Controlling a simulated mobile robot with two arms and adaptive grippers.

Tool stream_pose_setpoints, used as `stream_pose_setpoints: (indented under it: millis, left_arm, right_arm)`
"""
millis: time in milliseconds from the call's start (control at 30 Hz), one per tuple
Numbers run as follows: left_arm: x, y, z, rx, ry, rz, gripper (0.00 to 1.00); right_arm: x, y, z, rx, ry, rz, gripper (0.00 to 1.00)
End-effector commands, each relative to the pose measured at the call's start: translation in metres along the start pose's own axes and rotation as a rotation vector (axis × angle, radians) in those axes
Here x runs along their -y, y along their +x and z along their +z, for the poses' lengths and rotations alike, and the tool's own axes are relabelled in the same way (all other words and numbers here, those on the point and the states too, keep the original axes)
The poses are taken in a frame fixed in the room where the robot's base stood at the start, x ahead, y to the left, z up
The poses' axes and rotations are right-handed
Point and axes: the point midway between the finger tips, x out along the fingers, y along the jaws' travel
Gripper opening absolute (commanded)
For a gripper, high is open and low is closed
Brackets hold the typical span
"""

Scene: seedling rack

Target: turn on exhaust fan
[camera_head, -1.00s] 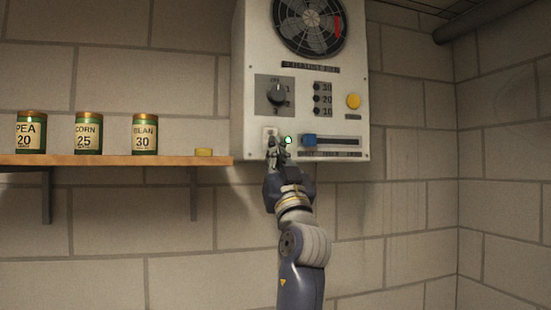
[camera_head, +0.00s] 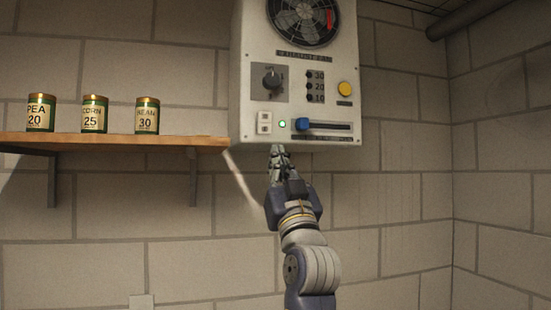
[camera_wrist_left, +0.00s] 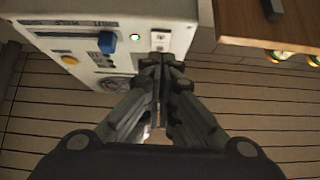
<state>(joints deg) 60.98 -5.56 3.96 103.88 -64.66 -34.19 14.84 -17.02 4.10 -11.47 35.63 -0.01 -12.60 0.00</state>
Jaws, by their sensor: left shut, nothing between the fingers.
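The exhaust fan unit (camera_head: 240,90) is a white wall box with a round dark fan (camera_head: 303,18) at its top. A dark rotary knob (camera_head: 271,78), a white rocker switch (camera_head: 264,122), a lit green lamp (camera_head: 282,124) and a blue slider (camera_head: 302,125) are on its front. My left gripper (camera_head: 277,150) is shut and empty, just below the box's lower edge. In the left wrist view its fingertips (camera_wrist_left: 161,62) are together near the white switch (camera_wrist_left: 159,39) and green lamp (camera_wrist_left: 135,37). Contact with the box cannot be told. My right gripper is not in view.
A wooden shelf (camera_head: 185,141) to the left holds green cans marked PEA (camera_head: 41,113), CORN (camera_head: 95,114) and BEAN (camera_head: 147,116). A yellow button (camera_head: 345,89) is on the box.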

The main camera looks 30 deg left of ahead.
Motion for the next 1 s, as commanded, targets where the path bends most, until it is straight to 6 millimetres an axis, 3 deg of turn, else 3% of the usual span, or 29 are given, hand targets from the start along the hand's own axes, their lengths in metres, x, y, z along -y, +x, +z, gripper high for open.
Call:
stream_pose_setpoints:
  millis: [33, 200, 433, 800, 933, 1000]
  left_arm:
    - [-0.001, -0.011, 0.004, 0.000, -0.002, 0.001, 0.00]
    - [0.000, -0.022, 0.004, -0.001, -0.001, 0.000, 0.00]
    - [0.000, -0.023, 0.003, -0.001, 0.000, 0.000, 0.00]
    - [0.000, -0.024, 0.004, 0.000, 0.000, 0.001, 0.00]
    - [-0.006, -0.033, 0.026, 0.041, 0.006, 0.024, 0.00]
    - [-0.013, -0.048, 0.055, 0.097, 0.012, 0.056, 0.00]
  right_arm:
    - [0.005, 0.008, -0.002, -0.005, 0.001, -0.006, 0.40]
    - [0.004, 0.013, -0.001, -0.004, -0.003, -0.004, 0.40]
    - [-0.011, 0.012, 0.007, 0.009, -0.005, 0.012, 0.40]
    - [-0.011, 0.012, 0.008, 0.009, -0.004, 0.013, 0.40]
    - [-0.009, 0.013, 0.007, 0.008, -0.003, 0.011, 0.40]
    - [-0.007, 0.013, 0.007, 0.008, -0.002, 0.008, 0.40]
